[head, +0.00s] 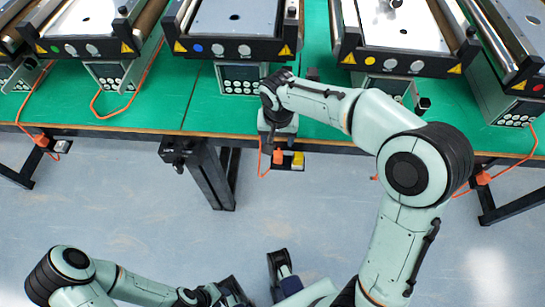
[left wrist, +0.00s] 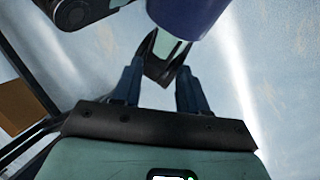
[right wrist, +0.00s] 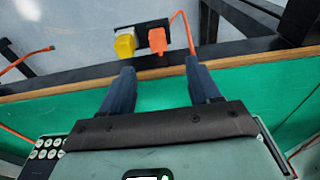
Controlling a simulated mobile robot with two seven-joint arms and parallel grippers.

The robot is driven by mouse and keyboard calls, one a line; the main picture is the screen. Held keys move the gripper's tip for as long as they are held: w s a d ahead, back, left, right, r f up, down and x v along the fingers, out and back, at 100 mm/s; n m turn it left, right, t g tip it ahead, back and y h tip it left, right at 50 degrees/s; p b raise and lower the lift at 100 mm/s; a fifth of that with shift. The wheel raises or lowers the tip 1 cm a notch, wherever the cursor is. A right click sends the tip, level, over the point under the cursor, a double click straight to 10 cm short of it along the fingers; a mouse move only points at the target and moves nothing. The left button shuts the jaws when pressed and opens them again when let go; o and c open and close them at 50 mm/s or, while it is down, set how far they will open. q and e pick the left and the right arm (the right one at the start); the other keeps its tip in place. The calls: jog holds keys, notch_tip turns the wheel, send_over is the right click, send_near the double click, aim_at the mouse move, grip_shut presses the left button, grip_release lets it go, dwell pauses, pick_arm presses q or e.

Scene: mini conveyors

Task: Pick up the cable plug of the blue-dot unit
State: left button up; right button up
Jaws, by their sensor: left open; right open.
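The blue-dot unit (head: 220,50) stands on the green bench, a conveyor with a blue dot on its front panel. An orange plug (head: 278,157) sits at the bench's front edge below it, beside a yellow plug (head: 297,160). The orange plug also shows in the right wrist view (right wrist: 157,40), in a dark socket block with its cable rising on the right. My right gripper (head: 270,143) is open and points down at the bench edge; in its wrist view the orange plug lies just beyond the gap between the fingertips. My left gripper (left wrist: 158,68) is open and empty, low over the floor.
Other conveyor units stand either side, with green (head: 85,48), yellow (head: 390,60) and red (head: 525,85) dots. Orange cables hang over the bench edge, with plugs at left (head: 42,140) and right (head: 483,178). A dark bench leg (head: 210,175) stands left of my right gripper.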

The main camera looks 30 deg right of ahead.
jog(key=b, duration=0.1)
send_over(278, 154)
jog(key=f, duration=0.6)
jog(key=shift+s+a, duration=0.25)
jog(key=shift+a, duration=0.05)
jog(key=shift+w+d+f+b, duration=0.2)
jog(key=shift+f+b, duration=0.25)
jog(key=shift+f, duration=1.15)
jog(key=shift+w+d+f+b, duration=0.15)
jog(key=shift+f+b, duration=0.25)
jog(key=shift+f, duration=1.2)
jog(key=shift+s, duration=0.1)
jog(key=c, duration=1)
